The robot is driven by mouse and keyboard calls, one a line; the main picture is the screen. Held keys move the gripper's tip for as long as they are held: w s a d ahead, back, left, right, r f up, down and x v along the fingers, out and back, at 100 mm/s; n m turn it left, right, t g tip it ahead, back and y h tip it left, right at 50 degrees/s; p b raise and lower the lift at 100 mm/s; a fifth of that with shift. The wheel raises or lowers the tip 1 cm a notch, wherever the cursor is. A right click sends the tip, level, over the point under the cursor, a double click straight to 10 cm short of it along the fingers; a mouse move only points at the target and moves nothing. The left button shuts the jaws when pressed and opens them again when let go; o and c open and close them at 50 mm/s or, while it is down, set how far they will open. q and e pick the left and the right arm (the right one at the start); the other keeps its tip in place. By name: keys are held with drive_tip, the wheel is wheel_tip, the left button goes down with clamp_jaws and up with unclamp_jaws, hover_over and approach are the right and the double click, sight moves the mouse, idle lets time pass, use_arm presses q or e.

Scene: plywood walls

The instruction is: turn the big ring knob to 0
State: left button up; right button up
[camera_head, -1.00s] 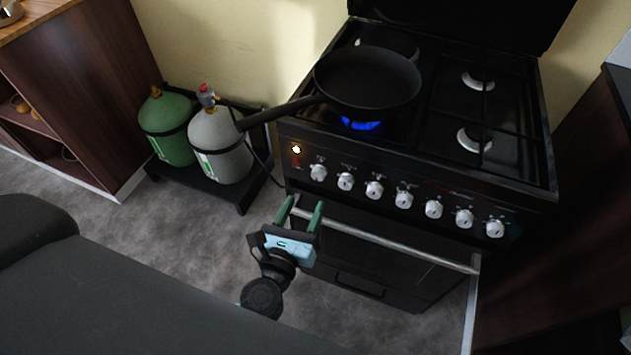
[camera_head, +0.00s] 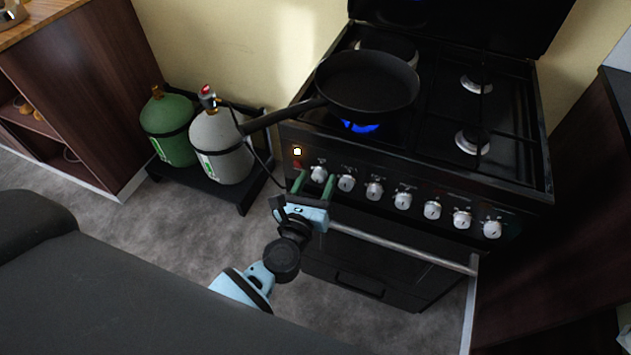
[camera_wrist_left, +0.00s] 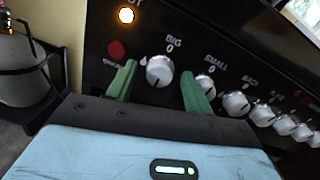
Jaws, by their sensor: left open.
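The big ring knob (camera_wrist_left: 160,71) is a round silver-white knob under the label BIG and a 0 in the left wrist view. In the head view it is the leftmost knob (camera_head: 319,173) of the row on the stove's front. A small light nub shows at its upper left side in the wrist view; I cannot tell its exact setting. My left gripper (camera_head: 316,180) is open, its green fingers pointing at the panel. In the wrist view its fingertips (camera_wrist_left: 159,72) lie to the left and right of the knob, with gaps. I cannot tell whether they reach its depth.
A blue flame (camera_head: 361,126) burns under a black pan (camera_head: 367,82), whose handle sticks out left. More knobs (camera_head: 374,190) run rightward. The oven handle (camera_head: 400,247) lies below. A lit lamp (camera_head: 297,152) is at the panel's left. Green (camera_head: 168,130) and grey (camera_head: 222,152) gas bottles stand left.

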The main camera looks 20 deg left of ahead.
use_arm(q)
drive_tip(key=c, duration=1)
drive_tip(key=shift+o, duration=0.2)
